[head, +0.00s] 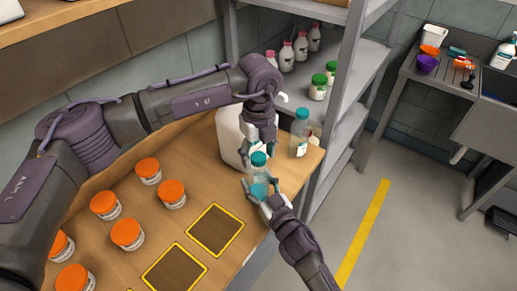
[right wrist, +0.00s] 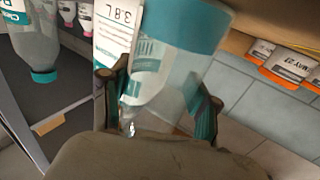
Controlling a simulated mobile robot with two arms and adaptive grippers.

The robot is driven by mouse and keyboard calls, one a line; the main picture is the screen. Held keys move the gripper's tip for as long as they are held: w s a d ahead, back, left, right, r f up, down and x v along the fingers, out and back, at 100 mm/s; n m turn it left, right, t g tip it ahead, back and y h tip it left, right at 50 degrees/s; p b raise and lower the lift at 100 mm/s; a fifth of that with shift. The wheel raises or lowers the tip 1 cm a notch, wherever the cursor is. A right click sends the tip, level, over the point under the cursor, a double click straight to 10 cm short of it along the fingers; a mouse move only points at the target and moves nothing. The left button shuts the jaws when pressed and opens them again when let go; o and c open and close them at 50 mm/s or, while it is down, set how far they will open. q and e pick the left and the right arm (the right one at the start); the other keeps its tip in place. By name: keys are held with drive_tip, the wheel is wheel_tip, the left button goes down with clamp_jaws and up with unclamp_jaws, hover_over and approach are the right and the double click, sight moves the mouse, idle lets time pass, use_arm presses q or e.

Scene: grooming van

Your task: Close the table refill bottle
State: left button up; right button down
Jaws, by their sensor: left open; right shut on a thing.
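The refill bottle (head: 260,187) is clear with bluish contents and a teal cap (head: 258,159). It stands nearly upright near the table's front right edge. My right gripper (head: 259,196) is shut on its body; in the right wrist view the bottle (right wrist: 165,85) sits between the two fingers (right wrist: 158,105), with its teal cap (right wrist: 190,25) on top. I cannot tell whether the cap is tight. My left gripper (head: 260,146) is open, pointing down just above the cap. I cannot tell whether its fingers touch the cap.
A white jug (head: 230,137) stands close behind the left gripper. A second teal-capped bottle (head: 299,135) stands at the table's right corner. Several orange-lidded jars (head: 148,170) stand to the left. Two yellow-framed squares (head: 215,231) are empty. A metal shelf (head: 340,90) rises behind.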

use_arm(q)
clamp_jaws()
drive_tip(key=m, duration=0.4)
drive_tip(key=shift+m, duration=0.4)
drive_tip(key=m, duration=1)
drive_tip(key=shift+m, duration=0.3)
drive_tip(key=m, duration=1.2)
drive_tip(key=shift+o, duration=0.7)
unclamp_jaws()
